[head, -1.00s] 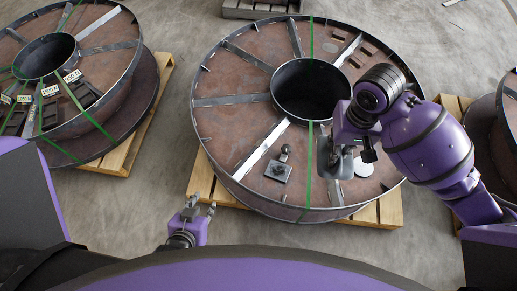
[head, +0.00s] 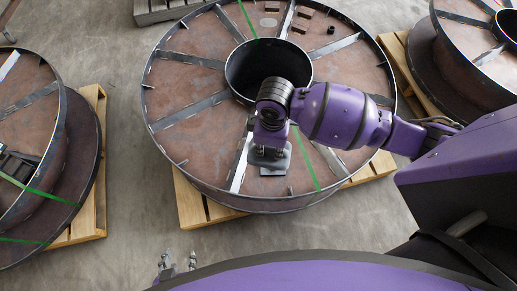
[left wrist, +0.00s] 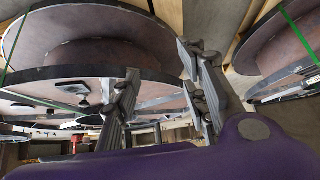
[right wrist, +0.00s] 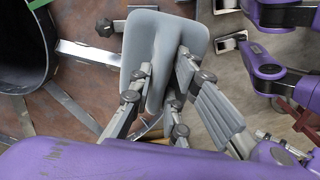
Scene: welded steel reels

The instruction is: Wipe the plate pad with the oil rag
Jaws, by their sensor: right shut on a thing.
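The oil rag (head: 266,158) is a grey folded piece, pinched in my right gripper (head: 269,150). A dark knob (right wrist: 104,27) shows just beside the rag. A plate with a knob (left wrist: 74,88) also shows in the left wrist view. My left gripper (head: 179,263) is open and empty, low in front of the reel.
The steel reel (head: 190,118) lies flat on a wooden pallet (head: 192,203), with radial ribs, a raised rim, an open hub and a green strap. Other reels stand at left (head: 75,165) and upper right (head: 455,75). Concrete floor is free between the left and middle reels.

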